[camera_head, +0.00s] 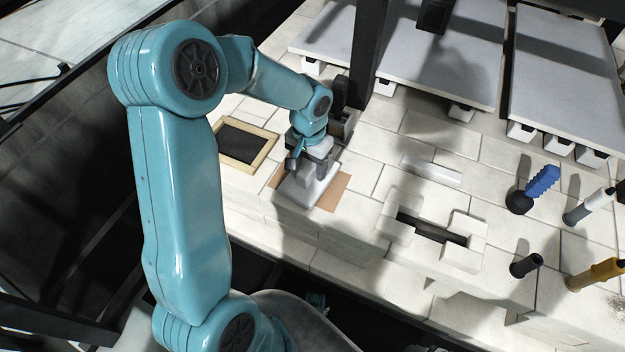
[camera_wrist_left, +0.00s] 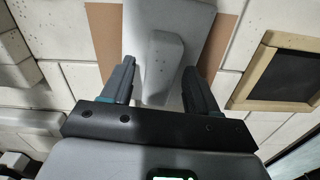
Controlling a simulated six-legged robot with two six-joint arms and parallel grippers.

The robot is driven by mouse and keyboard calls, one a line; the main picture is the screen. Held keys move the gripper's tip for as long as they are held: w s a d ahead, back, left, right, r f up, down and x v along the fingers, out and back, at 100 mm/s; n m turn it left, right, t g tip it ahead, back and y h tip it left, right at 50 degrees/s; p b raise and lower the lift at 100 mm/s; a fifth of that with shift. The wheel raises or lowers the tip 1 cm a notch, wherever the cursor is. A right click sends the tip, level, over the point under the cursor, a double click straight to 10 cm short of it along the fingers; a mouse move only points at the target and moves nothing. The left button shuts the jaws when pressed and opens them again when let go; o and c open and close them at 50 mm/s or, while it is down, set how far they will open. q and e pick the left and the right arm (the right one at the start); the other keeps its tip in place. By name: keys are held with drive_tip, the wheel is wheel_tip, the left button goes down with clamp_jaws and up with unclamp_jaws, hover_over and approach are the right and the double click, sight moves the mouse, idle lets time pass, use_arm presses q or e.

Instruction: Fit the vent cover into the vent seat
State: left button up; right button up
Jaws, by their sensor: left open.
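The vent cover (camera_head: 298,193) is a pale grey-white plate with a raised block-like grip; it lies on a brown mat (camera_head: 333,196). The left wrist view shows the vent cover's grip (camera_wrist_left: 164,62) from above. My left gripper (camera_head: 308,163) is over the cover, with its open fingers (camera_wrist_left: 160,78) on either side of the grip; a gap shows at the right finger, and contact at the left one is unclear. My right gripper does not show.
A wooden frame with a dark inside (camera_head: 266,153) lies left of the mat. A dark post (camera_head: 366,60) rises behind. A blue-handled tool (camera_head: 541,182) and several other handles stand right of the seat. Grey slabs (camera_head: 445,50) lie at the back.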

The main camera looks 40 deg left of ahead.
use_arm(q)
drive_tip(key=shift+c, duration=0.3)
idle(0.7)
clamp_jaws()
